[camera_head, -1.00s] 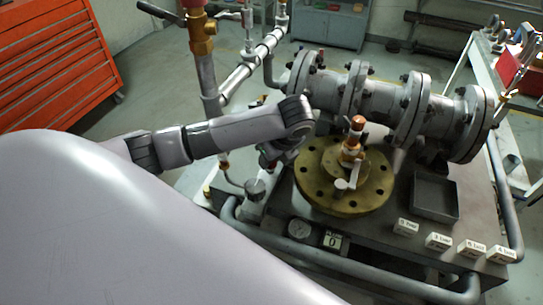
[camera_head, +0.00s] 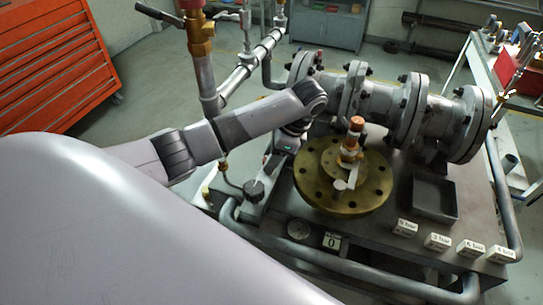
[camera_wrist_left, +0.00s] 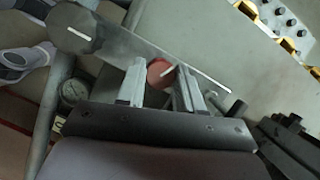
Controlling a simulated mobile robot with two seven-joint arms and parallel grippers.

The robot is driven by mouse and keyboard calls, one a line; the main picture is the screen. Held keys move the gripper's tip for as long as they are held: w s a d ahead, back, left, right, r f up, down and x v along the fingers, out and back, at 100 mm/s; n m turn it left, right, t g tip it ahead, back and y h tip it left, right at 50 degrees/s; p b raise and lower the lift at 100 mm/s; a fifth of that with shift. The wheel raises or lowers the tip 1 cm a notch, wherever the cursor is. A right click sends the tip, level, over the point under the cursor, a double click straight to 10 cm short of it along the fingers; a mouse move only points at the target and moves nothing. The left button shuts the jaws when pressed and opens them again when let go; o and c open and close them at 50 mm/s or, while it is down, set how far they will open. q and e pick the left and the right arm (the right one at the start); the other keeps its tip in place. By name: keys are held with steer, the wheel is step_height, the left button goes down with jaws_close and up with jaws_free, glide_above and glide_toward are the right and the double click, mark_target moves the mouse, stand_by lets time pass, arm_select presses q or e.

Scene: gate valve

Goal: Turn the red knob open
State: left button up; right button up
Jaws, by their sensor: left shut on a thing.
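The red knob (camera_wrist_left: 158,72) shows in the left wrist view as a round red disc with a pale bar mark across it. My left gripper (camera_wrist_left: 159,80) has its two fingers on either side of the knob and is shut on it. In the head view my left arm reaches over the bench from the left, and its wrist (camera_head: 290,140) hides the knob and the fingertips. A dark round knob (camera_wrist_left: 72,28) with a white mark sits at the upper left of the wrist view. My right gripper is in neither view.
A brass flange (camera_head: 345,190) with an upright valve stem stands right of my wrist. Large grey flanged pipes (camera_head: 390,105) run behind it. A black tray (camera_head: 434,198) and several white blocks (camera_head: 438,242) lie at the right. A gauge (camera_head: 299,229) is at the front.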

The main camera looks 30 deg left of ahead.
arm_select(q)
steer(key=shift+n+g, duration=0.3)
steer(key=shift+n, duration=0.7)
steer(key=shift+h, duration=0.3)
steer(key=o, duration=1)
steer(key=shift+o, duration=0.2)
steer(key=shift+w+a+r, duration=0.1)
steer(key=shift+r, duration=0.05)
